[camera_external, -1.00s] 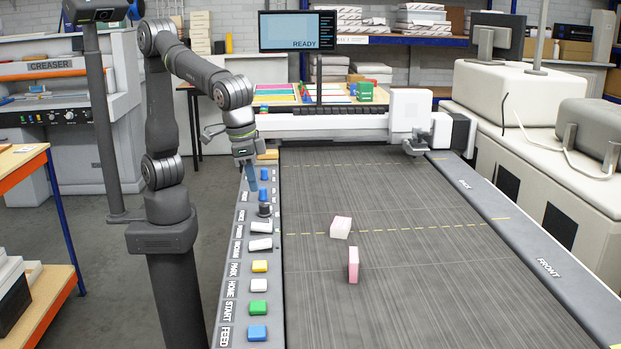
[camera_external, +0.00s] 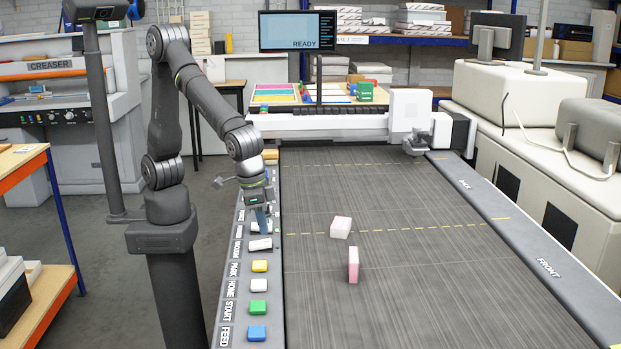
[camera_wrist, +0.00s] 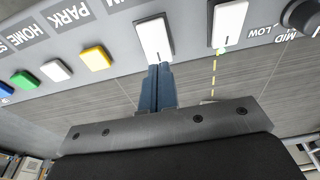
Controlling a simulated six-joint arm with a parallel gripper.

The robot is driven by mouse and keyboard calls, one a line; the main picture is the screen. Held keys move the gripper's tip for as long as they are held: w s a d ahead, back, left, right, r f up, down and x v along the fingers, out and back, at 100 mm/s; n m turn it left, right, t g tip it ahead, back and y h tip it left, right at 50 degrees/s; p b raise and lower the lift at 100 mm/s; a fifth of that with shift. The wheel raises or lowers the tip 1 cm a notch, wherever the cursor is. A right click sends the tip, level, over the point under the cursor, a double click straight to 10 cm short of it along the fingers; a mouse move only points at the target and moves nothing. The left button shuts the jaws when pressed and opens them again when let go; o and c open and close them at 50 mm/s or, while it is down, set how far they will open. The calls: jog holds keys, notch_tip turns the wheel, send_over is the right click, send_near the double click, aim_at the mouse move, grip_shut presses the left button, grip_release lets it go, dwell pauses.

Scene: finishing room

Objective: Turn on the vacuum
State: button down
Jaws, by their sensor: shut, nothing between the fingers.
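The vacuum switch (camera_external: 260,244) is a white rocker on the control strip along the bed's left side, beside the VACUUM label (camera_external: 237,246). In the wrist view the vacuum switch (camera_wrist: 153,36) lies straight ahead of my fingertips, its label partly cut off. My gripper (camera_external: 263,227) is shut and empty, pointing down at the strip just behind that switch. In the wrist view my gripper's blue-grey fingertips (camera_wrist: 159,70) meet the switch's lower edge; I cannot tell if they touch. Any lamp on this switch is hidden or unlit.
A second white rocker (camera_wrist: 229,24), with a small green spot at its end, and a dark knob (camera_wrist: 301,17) flank one side. The yellow PARK button (camera_wrist: 95,57) is on the other. The monitor (camera_external: 297,31) reads READY.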

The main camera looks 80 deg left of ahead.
aim_at(266, 242)
jog(key=shift+w+f, duration=0.15)
jog(key=shift+f, duration=1.05)
jog(key=shift+w+f+g, duration=0.2)
jog(key=shift+f+g, duration=0.1)
jog(key=shift+g, duration=0.1)
jog(key=shift+s, duration=0.15)
jog(key=shift+s+r, duration=0.25)
jog(key=shift+s, duration=0.45)
